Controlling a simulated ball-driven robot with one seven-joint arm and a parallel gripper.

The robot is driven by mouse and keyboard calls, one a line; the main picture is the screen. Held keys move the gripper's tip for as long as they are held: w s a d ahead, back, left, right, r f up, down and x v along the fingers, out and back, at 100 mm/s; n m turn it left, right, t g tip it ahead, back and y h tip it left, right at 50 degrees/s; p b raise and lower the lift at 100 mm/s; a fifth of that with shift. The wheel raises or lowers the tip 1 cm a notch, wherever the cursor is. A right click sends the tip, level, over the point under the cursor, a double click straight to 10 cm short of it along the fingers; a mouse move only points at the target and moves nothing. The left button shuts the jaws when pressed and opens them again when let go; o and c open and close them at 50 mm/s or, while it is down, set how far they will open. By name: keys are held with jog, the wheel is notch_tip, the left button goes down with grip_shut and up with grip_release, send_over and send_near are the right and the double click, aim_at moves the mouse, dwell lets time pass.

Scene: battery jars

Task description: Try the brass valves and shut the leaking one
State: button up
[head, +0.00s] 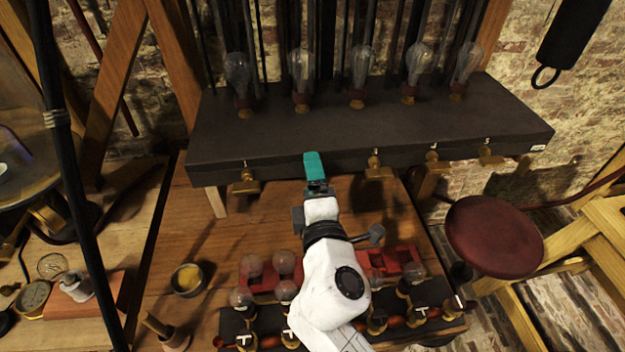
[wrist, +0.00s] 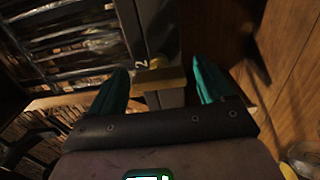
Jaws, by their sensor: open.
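A row of brass valves sits along the front edge of a dark slab. In the head view they are the far-left valve (head: 245,184), one right of my gripper (head: 376,169), another further right (head: 434,160) and the far-right one (head: 489,155). My gripper (head: 314,163) has teal fingers and is at the slab's front edge, hiding the valve there. In the wrist view my gripper (wrist: 160,72) is open, with a brass valve (wrist: 160,78) marked 2 between its fingers. I cannot tell whether they touch it. No leak is clearly visible.
Glass bulbs (head: 303,70) and upright rods stand on the dark slab (head: 220,130). Below is a wooden table (head: 200,235) with a small bowl (head: 187,279) and a red tray of glass globes (head: 253,268). A red stool (head: 495,236) stands at right.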

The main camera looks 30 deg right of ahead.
jog(key=b+v, duration=0.2)
jog(key=v, duration=0.8)
jog(key=shift+s+b, duration=0.25)
jog(key=shift+b, duration=0.1)
jog(key=shift+a, duration=0.1)
